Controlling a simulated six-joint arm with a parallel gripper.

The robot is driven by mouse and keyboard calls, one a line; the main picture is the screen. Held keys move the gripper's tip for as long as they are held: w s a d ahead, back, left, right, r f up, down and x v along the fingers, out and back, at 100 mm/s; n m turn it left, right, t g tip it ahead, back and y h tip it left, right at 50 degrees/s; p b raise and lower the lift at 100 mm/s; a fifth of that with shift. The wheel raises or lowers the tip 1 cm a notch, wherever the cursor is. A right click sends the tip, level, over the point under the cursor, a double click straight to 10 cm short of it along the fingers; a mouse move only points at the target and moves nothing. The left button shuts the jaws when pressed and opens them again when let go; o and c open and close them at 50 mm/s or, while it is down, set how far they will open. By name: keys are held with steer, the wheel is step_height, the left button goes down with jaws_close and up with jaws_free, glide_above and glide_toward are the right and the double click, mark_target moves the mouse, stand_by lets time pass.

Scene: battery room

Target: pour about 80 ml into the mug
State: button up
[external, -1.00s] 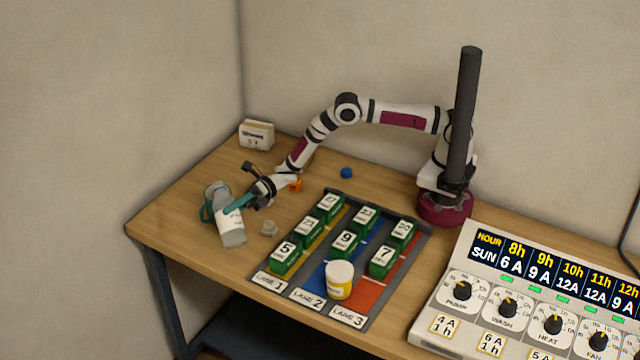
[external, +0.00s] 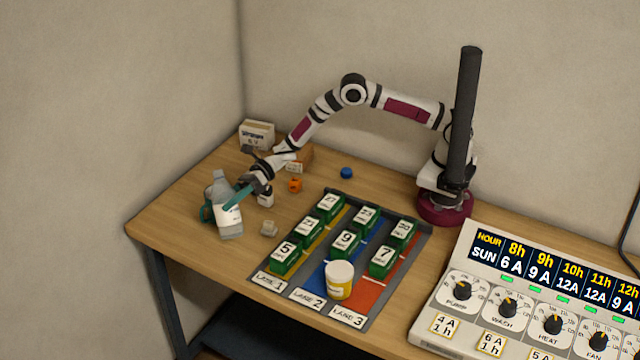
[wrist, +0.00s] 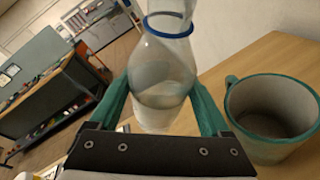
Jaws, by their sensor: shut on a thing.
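My gripper (external: 236,198) is shut on a clear bottle (external: 229,220) with a white label, near the table's left corner. In the wrist view, the bottle (wrist: 163,75) stands between my teal fingers, nearly upright, with a blue ring at its neck and clear liquid in its lower part. The teal-rimmed mug (wrist: 272,115) is upright on the table, to the right of the bottle in the wrist view and apart from it there. I cannot tell whether the mug's grey inside holds liquid. In the external view the mug (external: 206,214) is mostly hidden behind the bottle.
A lane tray (external: 400,277) holds several green numbered blocks and a yellow-labelled tub (external: 340,281). An orange block (external: 295,185), a small dark bottle (external: 266,196) and a grey piece (external: 269,229) lie near my gripper. A control panel (external: 530,300) is at right.

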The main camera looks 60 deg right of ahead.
steer(key=f+n+h, duration=0.1)
steer(key=f+n+t+h, duration=0.1)
steer(key=n, duration=0.1)
steer(key=shift+s+a+f, duration=0.2)
steer(key=shift+f+n+t+h, duration=0.1)
steer(key=shift+n+t+h, duration=0.25)
steer(key=shift+n, duration=0.35)
stand_by(2.0)
